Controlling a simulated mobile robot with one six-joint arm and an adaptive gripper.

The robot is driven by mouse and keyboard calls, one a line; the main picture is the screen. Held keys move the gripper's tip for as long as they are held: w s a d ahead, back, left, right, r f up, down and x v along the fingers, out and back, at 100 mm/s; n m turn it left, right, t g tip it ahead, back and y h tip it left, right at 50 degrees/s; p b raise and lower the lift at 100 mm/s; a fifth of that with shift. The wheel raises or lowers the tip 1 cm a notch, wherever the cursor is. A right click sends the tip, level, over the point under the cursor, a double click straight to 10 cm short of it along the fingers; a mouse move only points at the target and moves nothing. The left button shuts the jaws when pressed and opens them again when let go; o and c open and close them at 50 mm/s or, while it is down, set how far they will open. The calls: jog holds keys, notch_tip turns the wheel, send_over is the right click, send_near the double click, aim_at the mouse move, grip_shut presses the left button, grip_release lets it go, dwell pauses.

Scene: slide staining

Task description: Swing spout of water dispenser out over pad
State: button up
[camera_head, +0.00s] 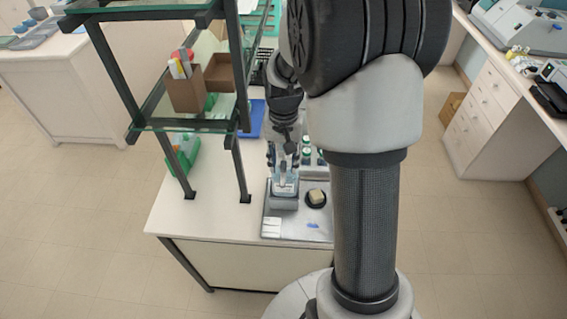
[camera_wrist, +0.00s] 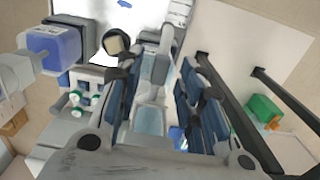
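The water dispenser, as far as I can tell, is the clear pale-blue unit on a grey base (camera_head: 284,202) in the head view. In the wrist view its pale-blue body (camera_wrist: 152,120) lies between my fingers. A narrow pale-grey part (camera_wrist: 166,40) reaches past the fingertips and looks like the spout. My gripper (camera_head: 284,158) points down over the dispenser. In the wrist view its fingers (camera_wrist: 163,68) are spread on either side, with gaps visible; contact cannot be told. The grey pad (camera_head: 291,231) lies in front of the dispenser, partly hidden by my arm.
A beige sponge in a black dish (camera_head: 316,198) sits right of the dispenser. White pieces (camera_head: 271,227) and a small blue item lie on the pad. Green-capped bottles (camera_wrist: 77,97) stand close by. A dark-framed glass shelf (camera_head: 190,124) rises at left. Bare tabletop (camera_head: 215,215) lies left.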

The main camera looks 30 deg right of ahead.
jog(key=shift+f, duration=0.65)
jog(key=shift+c, duration=0.5)
grip_shut()
